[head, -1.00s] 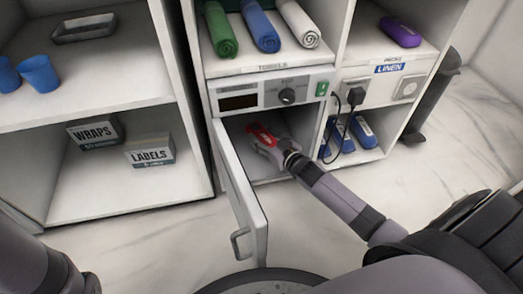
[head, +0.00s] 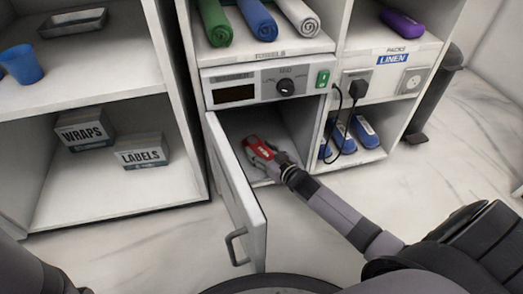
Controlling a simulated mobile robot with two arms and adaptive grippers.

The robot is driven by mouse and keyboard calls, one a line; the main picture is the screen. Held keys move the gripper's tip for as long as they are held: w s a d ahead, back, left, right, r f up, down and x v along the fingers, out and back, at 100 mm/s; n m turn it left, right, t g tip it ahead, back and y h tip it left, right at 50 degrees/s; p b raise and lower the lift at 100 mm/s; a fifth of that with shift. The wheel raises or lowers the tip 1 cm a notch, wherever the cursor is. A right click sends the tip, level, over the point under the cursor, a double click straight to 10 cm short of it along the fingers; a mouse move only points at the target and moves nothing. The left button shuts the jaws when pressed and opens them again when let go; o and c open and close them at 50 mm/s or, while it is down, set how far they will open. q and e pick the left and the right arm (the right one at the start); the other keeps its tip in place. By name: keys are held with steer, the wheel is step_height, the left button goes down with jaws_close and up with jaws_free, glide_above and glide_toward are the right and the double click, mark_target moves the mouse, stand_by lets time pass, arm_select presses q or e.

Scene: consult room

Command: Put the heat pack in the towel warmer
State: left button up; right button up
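The towel warmer (head: 217,93) is the white cabinet compartment under the towels, with a dial, a dark display and a green switch. Its door (head: 238,200) stands open, swung out to the left. My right gripper (head: 258,149) reaches through the opening from the lower right. A red item with a white mark, seemingly the heat pack (head: 252,143), sits at the fingertips, inside the compartment and low over its floor. The fingers appear closed on it; whether it touches the floor is unclear. My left gripper is out of view.
Rolled green, blue and white towels (head: 257,22) lie above the warmer. A purple pack (head: 402,24) lies on the upper right shelf. Blue items (head: 366,132) and a black cord (head: 340,115) are right of the opening. Left shelves hold boxes (head: 141,152) and a blue cup (head: 21,64).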

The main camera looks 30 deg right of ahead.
steer(key=o, duration=0.3)
steer(key=shift+r, duration=0.1)
steer(key=shift+s+r, duration=0.15)
steer(key=shift+s, duration=0.05)
steer(key=p+v, duration=0.7)
steer(key=v, duration=0.4)
steer(key=shift+s, duration=0.3)
